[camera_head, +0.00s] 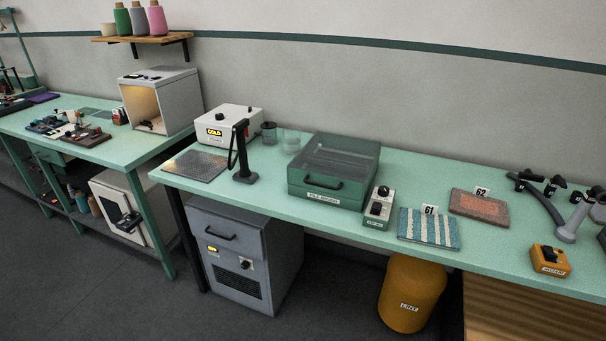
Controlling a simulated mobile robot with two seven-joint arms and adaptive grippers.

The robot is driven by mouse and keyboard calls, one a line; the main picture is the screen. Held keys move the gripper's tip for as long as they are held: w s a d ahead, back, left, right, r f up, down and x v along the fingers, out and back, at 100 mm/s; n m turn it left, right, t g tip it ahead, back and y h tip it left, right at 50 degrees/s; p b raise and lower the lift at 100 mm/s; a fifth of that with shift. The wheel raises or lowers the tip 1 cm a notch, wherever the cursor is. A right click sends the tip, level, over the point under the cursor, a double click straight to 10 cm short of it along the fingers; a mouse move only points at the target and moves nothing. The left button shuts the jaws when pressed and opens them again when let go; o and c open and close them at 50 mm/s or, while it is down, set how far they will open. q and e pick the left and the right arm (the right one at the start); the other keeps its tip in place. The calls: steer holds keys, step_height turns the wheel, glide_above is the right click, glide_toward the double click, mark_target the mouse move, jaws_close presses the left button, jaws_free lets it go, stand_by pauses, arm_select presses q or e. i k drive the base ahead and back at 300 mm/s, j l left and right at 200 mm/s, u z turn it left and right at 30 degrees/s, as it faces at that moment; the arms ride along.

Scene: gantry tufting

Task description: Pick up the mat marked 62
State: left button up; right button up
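The mat marked 62 (479,208) lies flat on the teal bench on the right. It is small, with an orange-brown middle and a grey-brown border. Its white number tag (481,191) stands at its back edge. A second mat, blue-grey with pale stripes and marked 61 (428,229), lies to its left and nearer the front edge, apart from it. Neither of my grippers shows in this view. Nothing covers the mat marked 62.
A green lidded box (335,172) and a small beige control box (378,208) stand left of the mats. A yellow box (550,261) and dark-handled grey tools (568,232) are to the right. Bare bench lies between mat 62 and the yellow box. A yellow bin (410,290) stands below.

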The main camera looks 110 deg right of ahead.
mark_target(476, 206)
steer(key=l+z, duration=0.1)
steer(key=z, duration=6.15)
steer(key=i+j, duration=0.1)
steer(key=j, duration=0.2)
steer(key=i+j, duration=0.15)
steer(key=j, duration=0.2)
steer(key=i+j, duration=0.1)
steer(key=j, duration=0.2)
